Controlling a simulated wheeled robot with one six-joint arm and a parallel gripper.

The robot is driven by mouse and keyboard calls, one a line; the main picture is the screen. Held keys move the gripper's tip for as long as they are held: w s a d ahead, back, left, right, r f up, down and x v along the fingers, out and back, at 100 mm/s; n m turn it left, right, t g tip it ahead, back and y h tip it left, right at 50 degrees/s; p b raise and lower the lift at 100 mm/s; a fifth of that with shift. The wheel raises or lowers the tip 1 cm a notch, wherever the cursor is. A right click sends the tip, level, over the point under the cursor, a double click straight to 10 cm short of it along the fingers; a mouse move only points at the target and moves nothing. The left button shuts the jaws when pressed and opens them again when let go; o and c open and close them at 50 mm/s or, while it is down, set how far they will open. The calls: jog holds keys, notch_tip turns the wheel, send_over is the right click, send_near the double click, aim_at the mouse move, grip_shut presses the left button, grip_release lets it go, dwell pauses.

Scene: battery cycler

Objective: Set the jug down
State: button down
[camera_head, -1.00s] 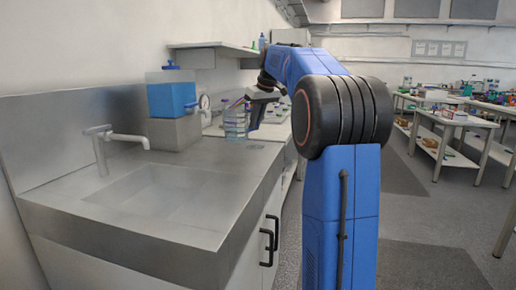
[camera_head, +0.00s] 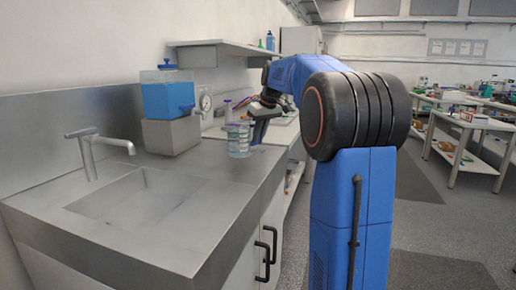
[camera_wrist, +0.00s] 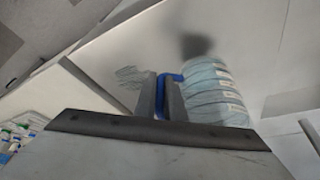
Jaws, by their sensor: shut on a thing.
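The jug (camera_head: 238,140) is a clear, bluish ribbed vessel near the right edge of the steel counter (camera_head: 215,160), to the right of the blue-filled tank. It looks upright. In the wrist view the jug (camera_wrist: 215,92) is seen close up, with a blue handle (camera_wrist: 163,90) between the two gripper fingers. My gripper (camera_wrist: 162,97) is shut on that handle. In the head view my gripper (camera_head: 258,124) is small and beside the jug's right side. Whether the jug's base touches the counter is not clear.
A blue-filled tank (camera_head: 168,97) with a tap stands on a grey block (camera_head: 172,135) left of the jug. A sink (camera_head: 140,195) and faucet (camera_head: 95,150) are at the near left. A shelf (camera_head: 225,45) hangs above the back. Counter around the jug is mostly bare.

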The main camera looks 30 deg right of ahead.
jog(key=shift+f, duration=1.85)
jog(key=shift+f, duration=0.1)
jog(key=c, duration=1.8)
grip_release()
jog(key=shift+c, duration=0.2)
jog(key=v, duration=1.2)
jog(key=shift+s, duration=0.1)
